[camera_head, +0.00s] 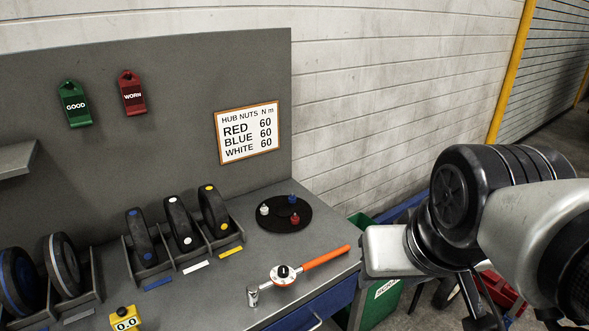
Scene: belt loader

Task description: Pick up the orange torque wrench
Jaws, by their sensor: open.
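The orange torque wrench (324,258) lies on the grey bench top near its front right corner. Its orange handle points up and right, its round white dial head is at the middle, and a silver socket end is at the lower left. My gripper (395,250) is at the right, beside the bench's right edge and apart from the wrench handle.
A black round tray (284,228) with red, blue and white nuts lies behind the wrench. Wheels in racks (185,243) stand to the left. A yellow display box (124,319) is at the front left. A green bin (384,298) and a red object (497,290) are beyond the bench's right edge.

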